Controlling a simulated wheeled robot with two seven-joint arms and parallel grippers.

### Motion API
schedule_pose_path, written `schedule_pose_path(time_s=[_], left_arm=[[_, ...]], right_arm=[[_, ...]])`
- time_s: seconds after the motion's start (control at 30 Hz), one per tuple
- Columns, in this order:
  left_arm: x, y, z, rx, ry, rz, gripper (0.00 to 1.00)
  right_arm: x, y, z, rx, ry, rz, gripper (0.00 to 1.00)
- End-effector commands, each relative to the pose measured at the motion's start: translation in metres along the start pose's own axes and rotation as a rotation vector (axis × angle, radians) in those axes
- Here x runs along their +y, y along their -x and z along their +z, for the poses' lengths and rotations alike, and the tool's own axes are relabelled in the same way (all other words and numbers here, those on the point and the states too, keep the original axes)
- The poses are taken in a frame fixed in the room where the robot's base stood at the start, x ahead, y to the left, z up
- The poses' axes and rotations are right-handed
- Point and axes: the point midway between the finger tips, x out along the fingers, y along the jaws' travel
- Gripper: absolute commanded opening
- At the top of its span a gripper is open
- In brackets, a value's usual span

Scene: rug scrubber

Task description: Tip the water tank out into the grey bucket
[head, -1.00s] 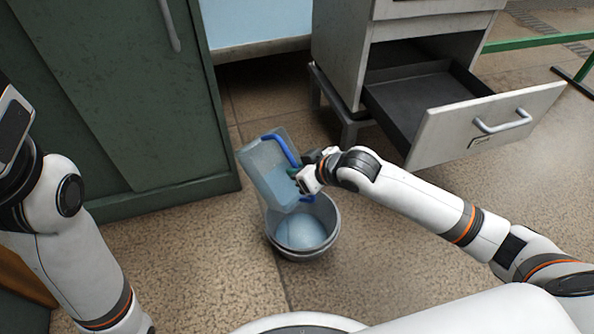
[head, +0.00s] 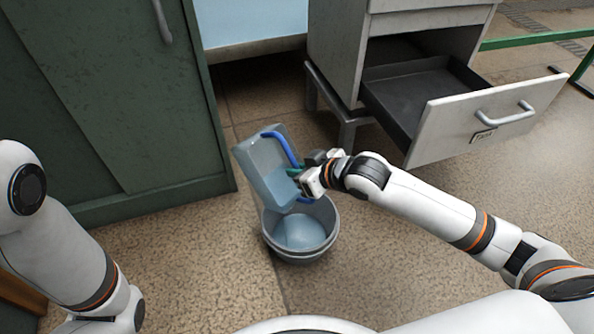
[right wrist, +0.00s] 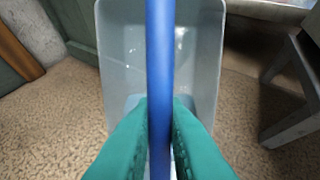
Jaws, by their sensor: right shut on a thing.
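The water tank (head: 264,172) is a clear bluish box with a blue handle (head: 279,147). It is tilted over the grey bucket (head: 329,241), its lower end at the bucket's mouth. Pale blue water shows low in the tank and in the bucket. My right gripper (head: 298,177) is shut on the blue handle. In the right wrist view its teal fingers (right wrist: 160,128) press the handle (right wrist: 160,55) from both sides, with the tank (right wrist: 207,70) behind. In the head view my left arm shows at the left edge, but its gripper is out of frame.
A green cabinet (head: 110,90) stands at the left, close to the tank. A grey drawer unit (head: 335,60) stands behind, its drawer (head: 450,135) pulled open above my right arm. Bare floor (head: 190,260) lies around the bucket.

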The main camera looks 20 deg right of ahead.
Motion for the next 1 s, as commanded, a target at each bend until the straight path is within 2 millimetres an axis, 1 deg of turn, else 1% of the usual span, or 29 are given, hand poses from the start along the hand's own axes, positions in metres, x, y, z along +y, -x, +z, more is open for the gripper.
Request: schedule_pose_path(time_s=[1.0], left_arm=[[-0.006, 0.033, 0.006, 0.013, 0.002, 0.003, 0.33]], right_arm=[[0.001, 0.008, -0.020, -0.174, -0.001, 0.001, 0.00]])
